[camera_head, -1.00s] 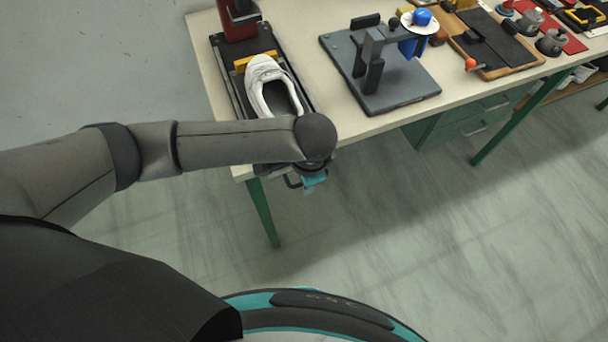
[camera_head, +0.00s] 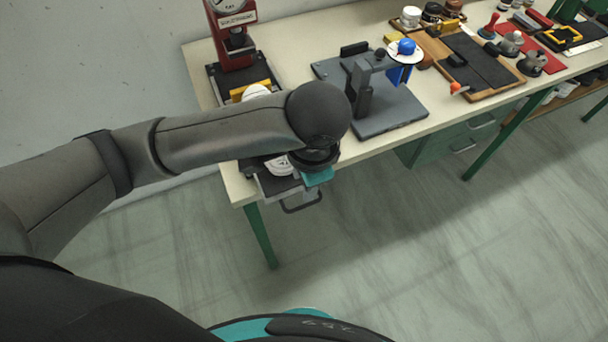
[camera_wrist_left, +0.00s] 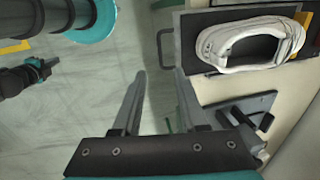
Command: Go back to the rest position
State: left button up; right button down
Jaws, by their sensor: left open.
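My left arm crosses the head view from the left, and its wrist hangs over the bench's front edge. In the left wrist view my left gripper (camera_wrist_left: 158,80) is open, with nothing between its fingers. A white shoe (camera_wrist_left: 250,45) lies on a dark sliding plate at the upper right of that view, apart from the fingers. In the head view the shoe (camera_head: 257,92) is mostly hidden behind my forearm. My right gripper is not clearly seen; a dark arm part with a gripper-like end (camera_wrist_left: 38,72) shows at the left of the wrist view, its jaws unclear.
The bench (camera_head: 295,60) carries a red press (camera_head: 230,35) at its left end. A dark stand (camera_head: 385,110) with a blue-topped part is to the right, then a wooden tray (camera_head: 480,90) and several tools. Open floor (camera_head: 400,250) lies in front.

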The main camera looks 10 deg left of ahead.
pick_arm(q)
jog(key=shift+d, duration=0.1)
dwell(0.5)
jog(key=s+d+n+h, duration=0.2)
jog(key=s+d+h, duration=0.1)
jog(key=d+h, duration=0.15)
jog(key=s+a+f+n+t+y, duration=0.15)
jog(key=s+a+f+n, duration=0.25)
jog(key=a, duration=0.4)
jog(key=s+a+f+n+y, duration=0.2)
jog(key=s+a+f+n, duration=0.1)
jog(key=a, duration=0.5)
notch_tip(320, 180, down, 26)
jog(key=s+b, duration=0.2)
jog(key=b, duration=0.4)
jog(key=s+a+f+g+b, duration=0.1)
jog(key=s+f+b, duration=0.2)
jog(key=s+f, duration=0.5)
jog(key=s+a+f+g+b, duration=0.1)
jog(key=s+f+b, duration=0.2)
jog(key=s+f, duration=0.4)
jog(key=shift+s+f, duration=0.35)
jog(key=shift+f, duration=2.75)
